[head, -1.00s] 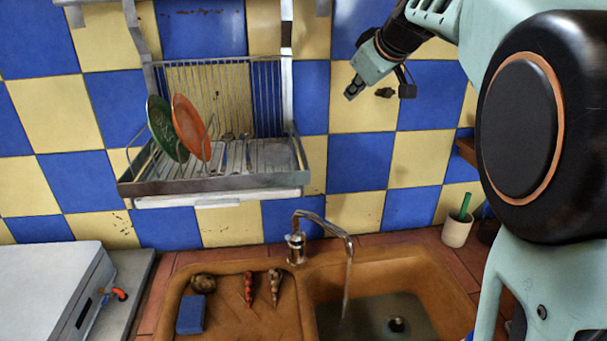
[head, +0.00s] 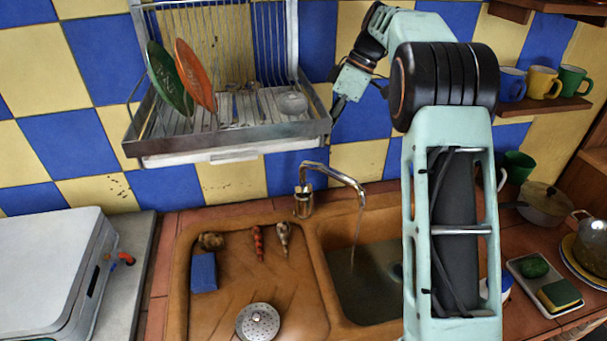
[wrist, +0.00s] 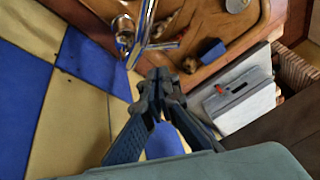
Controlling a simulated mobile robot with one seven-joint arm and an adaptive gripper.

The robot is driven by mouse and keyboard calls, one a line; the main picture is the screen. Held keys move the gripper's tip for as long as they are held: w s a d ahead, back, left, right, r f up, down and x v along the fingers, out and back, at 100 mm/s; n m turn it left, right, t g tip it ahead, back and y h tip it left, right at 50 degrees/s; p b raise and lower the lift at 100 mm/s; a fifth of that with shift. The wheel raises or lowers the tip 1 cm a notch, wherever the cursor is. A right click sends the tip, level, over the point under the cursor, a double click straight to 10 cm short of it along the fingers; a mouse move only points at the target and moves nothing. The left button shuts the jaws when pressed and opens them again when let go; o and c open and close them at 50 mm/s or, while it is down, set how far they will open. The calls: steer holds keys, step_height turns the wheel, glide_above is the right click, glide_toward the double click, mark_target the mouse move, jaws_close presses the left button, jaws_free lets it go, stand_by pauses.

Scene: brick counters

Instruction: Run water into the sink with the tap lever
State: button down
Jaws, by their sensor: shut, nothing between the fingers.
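The chrome tap (head: 303,202) stands upright behind the brown sink (head: 322,236), its curved spout reaching right over the basin. A thin stream of water (head: 356,238) falls from the spout into the basin, where dark water lies. My gripper (head: 337,110) is above and behind the tap, beside the dish rack's right end, apart from the tap. In the wrist view my gripper (wrist: 160,80) is shut and empty, with the chrome tap (wrist: 143,30) just beyond its fingertips. My arm hides the basin's right part.
A dish rack (head: 230,143) with a green and an orange plate hangs above the drainboard. A blue sponge (head: 204,272) and a metal strainer (head: 257,322) lie on the drainboard. A mug shelf (head: 545,106) and a tray (head: 545,286) are at the right.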

glide_toward(300, 185)
steer(key=w+x, duration=0.1)
steer(key=x, duration=0.4)
steer(key=shift+s+a+f+p, duration=0.35)
steer(key=shift+s+f+p, duration=0.05)
steer(key=shift+s+f, duration=0.25)
steer(key=shift+f, duration=0.1)
